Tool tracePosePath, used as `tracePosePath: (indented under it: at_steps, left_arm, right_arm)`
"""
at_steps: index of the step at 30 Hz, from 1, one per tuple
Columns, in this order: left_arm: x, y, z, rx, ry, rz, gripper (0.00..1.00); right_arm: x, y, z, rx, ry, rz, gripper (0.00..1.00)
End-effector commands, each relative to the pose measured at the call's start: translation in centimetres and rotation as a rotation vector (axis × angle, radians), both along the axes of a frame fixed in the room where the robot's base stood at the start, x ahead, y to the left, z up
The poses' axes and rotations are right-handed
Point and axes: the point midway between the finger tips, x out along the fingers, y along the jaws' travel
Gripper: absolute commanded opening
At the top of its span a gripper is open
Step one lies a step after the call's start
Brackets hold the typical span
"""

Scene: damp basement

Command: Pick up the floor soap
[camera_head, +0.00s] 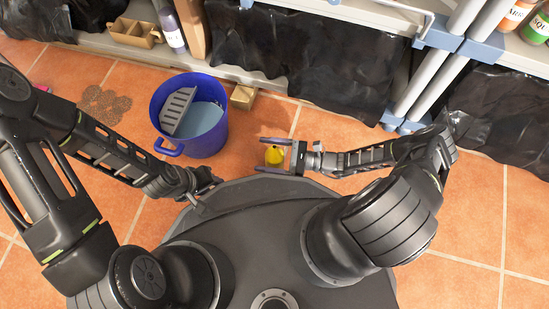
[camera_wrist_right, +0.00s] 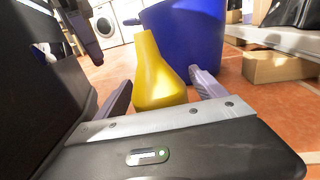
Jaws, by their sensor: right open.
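My right gripper (camera_head: 262,154) is open, with one finger on either side of the bottle. In the right wrist view the bottle (camera_wrist_right: 157,78) stands upright between the two fingers (camera_wrist_right: 160,92), with its lower part hidden behind the gripper body. I cannot tell whether either finger touches it. My left gripper (camera_head: 208,184) is near my base, below the bucket; its jaws are too unclear to judge.
The blue bucket (camera_head: 213,145) with a grey wringer (camera_head: 178,110) stands close to the bottle; it rises behind it in the wrist view. A cardboard box (camera_head: 243,97) lies behind. Shelves with black plastic sheeting (camera_head: 300,50) line the back. Floor at the right is clear.

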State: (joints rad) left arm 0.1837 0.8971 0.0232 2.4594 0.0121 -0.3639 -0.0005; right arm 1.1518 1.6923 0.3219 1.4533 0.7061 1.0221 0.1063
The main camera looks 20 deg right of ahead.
Motion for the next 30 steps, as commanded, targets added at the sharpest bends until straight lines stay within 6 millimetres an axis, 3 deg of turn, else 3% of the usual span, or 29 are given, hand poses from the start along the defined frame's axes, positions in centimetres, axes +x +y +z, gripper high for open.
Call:
tracePosePath:
  at_steps: [6, 30]
  left_arm:
    - [-0.01, 0.00, -0.01, 0.000, 0.000, 0.000, 0.36]
    - [-0.02, 0.00, -0.01, 0.000, 0.000, 0.000, 0.36]
  right_arm:
    - [0.00, -0.03, -0.01, 0.000, 0.000, 0.000, 0.79]
    - [0.00, -0.03, -0.01, 0.000, 0.000, 0.000, 0.14]
